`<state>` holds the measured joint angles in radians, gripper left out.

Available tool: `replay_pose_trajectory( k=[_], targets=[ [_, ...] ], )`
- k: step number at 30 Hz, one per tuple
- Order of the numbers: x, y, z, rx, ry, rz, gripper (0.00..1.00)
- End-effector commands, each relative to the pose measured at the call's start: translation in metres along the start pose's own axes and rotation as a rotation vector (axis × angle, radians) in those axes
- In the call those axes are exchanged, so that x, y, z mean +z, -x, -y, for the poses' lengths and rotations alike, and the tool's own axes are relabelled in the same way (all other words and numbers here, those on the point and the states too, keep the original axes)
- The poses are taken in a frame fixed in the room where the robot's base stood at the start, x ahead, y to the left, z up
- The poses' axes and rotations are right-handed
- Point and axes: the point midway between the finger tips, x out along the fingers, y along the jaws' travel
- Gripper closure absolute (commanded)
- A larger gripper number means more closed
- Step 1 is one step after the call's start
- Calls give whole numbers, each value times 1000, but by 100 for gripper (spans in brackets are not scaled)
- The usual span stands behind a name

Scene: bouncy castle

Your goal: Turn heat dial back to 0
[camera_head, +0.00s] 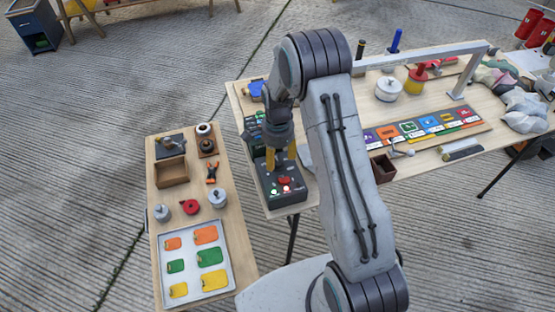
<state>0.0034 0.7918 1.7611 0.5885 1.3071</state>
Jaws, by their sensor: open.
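A dark box (269,199) stands on the near left corner of the larger wooden table. A red knob-like part (284,182) sits on its top, with small light marks around it. It may be the heat dial; its setting is too small to read. My gripper (280,163) has yellow fingers and points down just above the back part of this box, beside the red part. The fingers are open, with nothing visible between them. I cannot tell whether they touch the box. My gripper and arm hide part of the box and the panel behind it.
A small wooden table (228,262) on the left holds a tray (222,281) of coloured tags, a wooden box (172,171) and several small parts. The larger table holds a row of coloured cards (426,127), a metal frame (420,55) and grey bags (525,108).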

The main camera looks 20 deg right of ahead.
Motion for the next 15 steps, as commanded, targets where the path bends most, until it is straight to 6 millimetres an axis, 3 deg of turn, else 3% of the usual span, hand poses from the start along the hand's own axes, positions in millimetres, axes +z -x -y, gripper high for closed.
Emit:
replay_pose_trajectory(
  k=[7, 15],
  targets=[
    [0, -21, 0, 2, 1, 0, 44],
    [0, -26, 0, 0, 1, 0, 44]
  ],
)
